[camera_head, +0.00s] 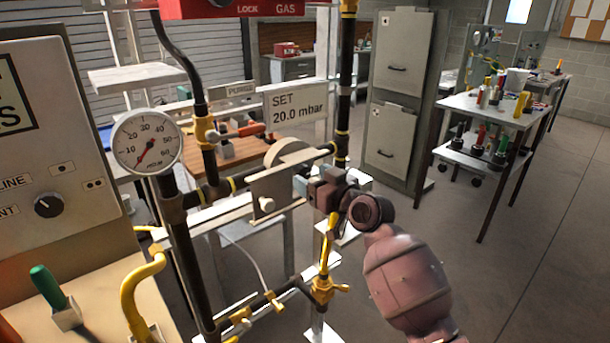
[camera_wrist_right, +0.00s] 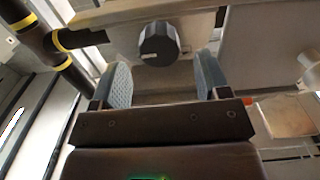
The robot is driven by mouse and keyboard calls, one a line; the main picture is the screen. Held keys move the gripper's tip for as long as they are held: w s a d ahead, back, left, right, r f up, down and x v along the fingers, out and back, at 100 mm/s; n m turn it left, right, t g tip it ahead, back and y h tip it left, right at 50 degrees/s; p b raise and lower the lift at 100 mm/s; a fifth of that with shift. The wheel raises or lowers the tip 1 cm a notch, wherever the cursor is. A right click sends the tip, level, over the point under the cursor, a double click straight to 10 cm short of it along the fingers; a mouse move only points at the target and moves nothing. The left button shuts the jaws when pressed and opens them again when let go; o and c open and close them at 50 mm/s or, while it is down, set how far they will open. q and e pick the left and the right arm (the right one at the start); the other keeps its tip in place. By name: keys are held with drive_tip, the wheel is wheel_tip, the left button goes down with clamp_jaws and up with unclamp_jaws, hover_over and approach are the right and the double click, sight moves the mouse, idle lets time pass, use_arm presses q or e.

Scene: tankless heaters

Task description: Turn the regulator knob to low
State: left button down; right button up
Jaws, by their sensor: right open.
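The regulator knob (camera_wrist_right: 158,43) is dark, round and ridged, with a pale mark on its face, at the top middle of the right wrist view. It sits on a pale metal plate. In the head view I cannot make it out; my right gripper seems to cover it. My right gripper (camera_head: 326,180) is open in front of the plate (camera_head: 284,188). In the right wrist view the blue-grey pads of my right gripper (camera_wrist_right: 162,86) stand apart, empty, with the knob beyond the gap between them. My left gripper is not in view.
A pressure gauge (camera_head: 147,141) with a red needle near zero stands left. A sign (camera_head: 299,107) reads "SET 20.0 mbar". Dark pipes, a yellow valve (camera_head: 322,289) and a left panel (camera_head: 57,150) crowd the area. Open floor (camera_head: 540,240) lies right.

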sight(304, 174)
drive_tip(key=shift+x, duration=1.6)
drive_tip(key=shift+c, duration=0.3)
drive_tip(key=c, duration=0.9)
drive_tip(key=shift+o, duration=0.2)
drive_tip(key=shift+f+n+b, duration=0.1)
drive_tip(key=shift+n+b, duration=0.4)
drive_tip(key=shift+n, duration=0.5)
drive_tip(key=shift+s+n, duration=0.1)
drive_tip(key=shift+n, duration=1)
drive_tip(key=o, duration=0.9)
